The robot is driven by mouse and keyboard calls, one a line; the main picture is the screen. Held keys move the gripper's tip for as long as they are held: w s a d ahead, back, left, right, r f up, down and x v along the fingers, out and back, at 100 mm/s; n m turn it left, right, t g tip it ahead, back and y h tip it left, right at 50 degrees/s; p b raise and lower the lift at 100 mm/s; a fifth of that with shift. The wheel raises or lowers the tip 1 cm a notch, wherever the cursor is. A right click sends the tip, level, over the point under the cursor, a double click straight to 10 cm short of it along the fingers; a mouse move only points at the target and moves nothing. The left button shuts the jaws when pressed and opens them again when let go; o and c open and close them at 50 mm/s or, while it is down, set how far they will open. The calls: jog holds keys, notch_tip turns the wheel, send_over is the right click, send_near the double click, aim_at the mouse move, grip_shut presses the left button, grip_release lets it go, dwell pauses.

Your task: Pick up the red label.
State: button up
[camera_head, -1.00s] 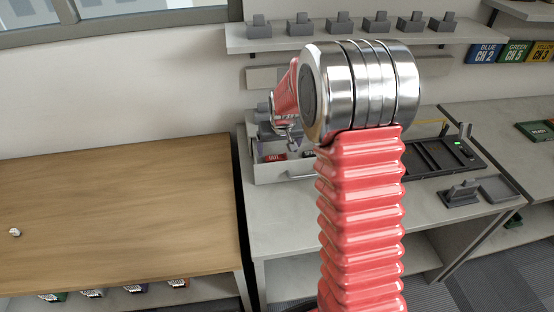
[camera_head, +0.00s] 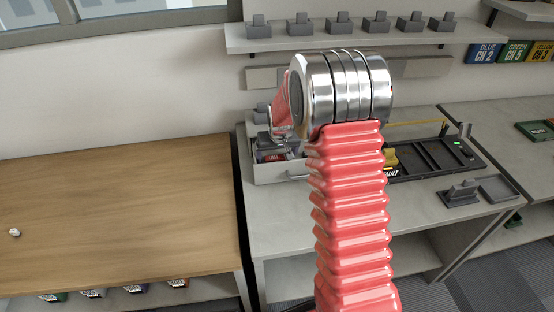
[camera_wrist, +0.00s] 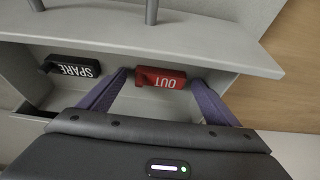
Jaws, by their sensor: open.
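The red label (camera_wrist: 165,78), marked OUT, lies in the open drawer (camera_wrist: 225,55) in the wrist view. It also shows small in the drawer in the head view (camera_head: 271,156), partly covered by my arm. My gripper (camera_wrist: 160,80) is open, with one purple finger at either side of the red label. A small gap shows between the label and the right finger; whether the left finger touches it is hard to tell. A black label marked SPARE (camera_wrist: 73,68) lies to the left, outside the fingers.
The drawer's front wall with two handle posts (camera_wrist: 152,12) borders the labels. A black tray (camera_head: 437,157) with a green light and a yellow FAULT item (camera_head: 390,157) stand on the bench. A wooden table (camera_head: 110,205) is at left. A shelf (camera_head: 350,40) holds several grey stands.

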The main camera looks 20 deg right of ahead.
aim_at(276, 159)
dwell(0.5)
jog(key=c, duration=1.1)
jog(key=shift+r, duration=0.15)
jog(key=shift+c, duration=0.2)
notch_tip(276, 159, up, 10)
dwell(0.4)
